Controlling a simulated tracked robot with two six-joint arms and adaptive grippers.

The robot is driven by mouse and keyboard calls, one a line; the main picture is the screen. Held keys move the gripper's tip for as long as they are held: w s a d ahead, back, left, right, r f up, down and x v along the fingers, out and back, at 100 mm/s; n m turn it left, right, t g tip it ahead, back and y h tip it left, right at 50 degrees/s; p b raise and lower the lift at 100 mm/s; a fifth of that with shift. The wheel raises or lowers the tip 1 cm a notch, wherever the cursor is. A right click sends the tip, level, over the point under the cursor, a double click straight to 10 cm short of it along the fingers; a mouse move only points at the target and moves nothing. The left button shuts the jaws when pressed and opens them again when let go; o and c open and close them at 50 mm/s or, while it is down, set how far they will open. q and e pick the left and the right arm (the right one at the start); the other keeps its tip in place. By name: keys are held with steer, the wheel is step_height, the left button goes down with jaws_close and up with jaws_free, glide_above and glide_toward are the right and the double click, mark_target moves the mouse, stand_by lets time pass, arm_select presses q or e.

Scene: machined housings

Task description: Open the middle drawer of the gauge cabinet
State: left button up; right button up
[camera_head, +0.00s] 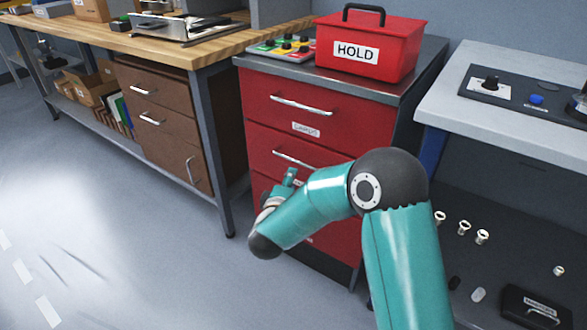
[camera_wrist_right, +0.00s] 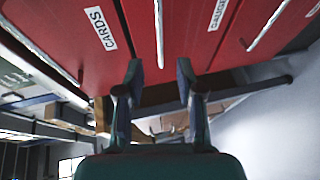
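The red gauge cabinet (camera_head: 253,140) stands in the middle of the head view, its drawers flush in front. The middle drawer's silver handle (camera_head: 295,157) shows just above my right gripper (camera_head: 290,177); my teal arm hides most of the lower drawer. In the right wrist view my right gripper (camera_wrist_right: 160,78) is open and empty, its fingers spread apart. A silver handle (camera_wrist_right: 158,35) lies ahead, in line with the gap between them. It is beside a "GAUGES" label (camera_wrist_right: 217,14); a "CARDS" label (camera_wrist_right: 101,28) is to its left. My left gripper is not in view.
A wooden workbench (camera_head: 170,50) with brown drawers is left, a grey bench (camera_head: 450,105) right. The floor in front at left is clear.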

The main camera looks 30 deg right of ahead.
mark_target(298, 161)
steer(key=shift+b+x, duration=1.6)
steer(key=shift+x, duration=4.25)
steer(key=shift+c, duration=0.2)
jaws_close()
steer(key=shift+a, duration=0.1)
steer(key=shift+f, duration=0.1)
